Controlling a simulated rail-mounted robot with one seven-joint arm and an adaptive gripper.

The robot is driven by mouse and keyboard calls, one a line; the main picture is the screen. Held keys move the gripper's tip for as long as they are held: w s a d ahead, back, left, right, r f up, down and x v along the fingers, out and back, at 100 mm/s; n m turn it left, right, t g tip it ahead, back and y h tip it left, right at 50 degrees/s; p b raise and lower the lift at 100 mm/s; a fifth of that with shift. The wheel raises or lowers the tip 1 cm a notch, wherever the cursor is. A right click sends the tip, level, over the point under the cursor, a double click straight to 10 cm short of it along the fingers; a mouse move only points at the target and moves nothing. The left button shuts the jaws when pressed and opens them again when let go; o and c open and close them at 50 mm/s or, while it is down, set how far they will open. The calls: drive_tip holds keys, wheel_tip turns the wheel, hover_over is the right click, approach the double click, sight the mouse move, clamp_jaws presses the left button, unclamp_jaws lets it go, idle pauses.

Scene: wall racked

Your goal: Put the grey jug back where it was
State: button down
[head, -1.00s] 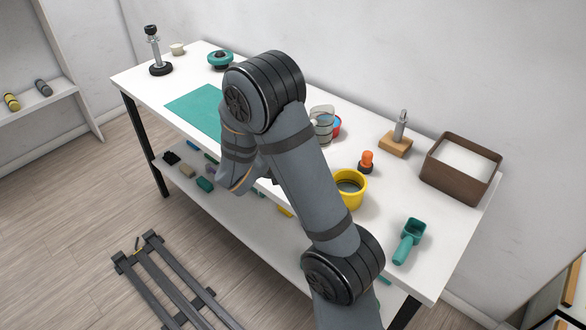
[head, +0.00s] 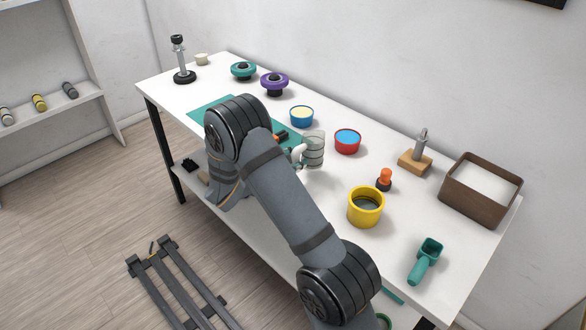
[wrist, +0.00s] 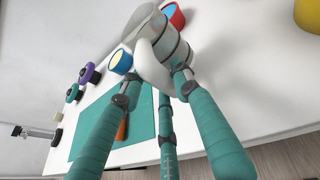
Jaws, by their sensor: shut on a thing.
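The grey jug (head: 314,146), see-through with darker bands and a pale handle, is in the middle of the head view, left of the red bowl. In the wrist view the jug (wrist: 172,46) lies just beyond my fingertips, its white handle between them. My gripper (wrist: 155,86) has teal fingers with grey tips and is shut on the jug at its handle side. In the head view my arm hides most of the gripper. The jug looks about upright; I cannot tell whether its base touches the table.
On the white table (head: 320,195) are a red bowl (head: 347,141), a blue bowl (head: 301,116), a yellow pot (head: 366,207), an orange-topped item (head: 385,179) and a teal mat (head: 205,108). A brown bin (head: 480,190) and teal scoop (head: 426,262) are right. Bare table lies around the jug.

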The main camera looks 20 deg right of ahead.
drive_tip(key=shift+f, duration=1.85)
drive_tip(key=shift+f, duration=0.2)
drive_tip(key=c, duration=1.4)
unclamp_jaws()
drive_tip(key=shift+r, duration=0.1)
drive_tip(key=shift+o, duration=0.6)
drive_tip(key=shift+r+p, duration=0.2)
drive_tip(key=shift+p, duration=0.1)
drive_tip(key=shift+s+a, duration=0.15)
drive_tip(key=shift+a, duration=0.2)
drive_tip(key=b+v, duration=0.1)
drive_tip(key=v, duration=1)
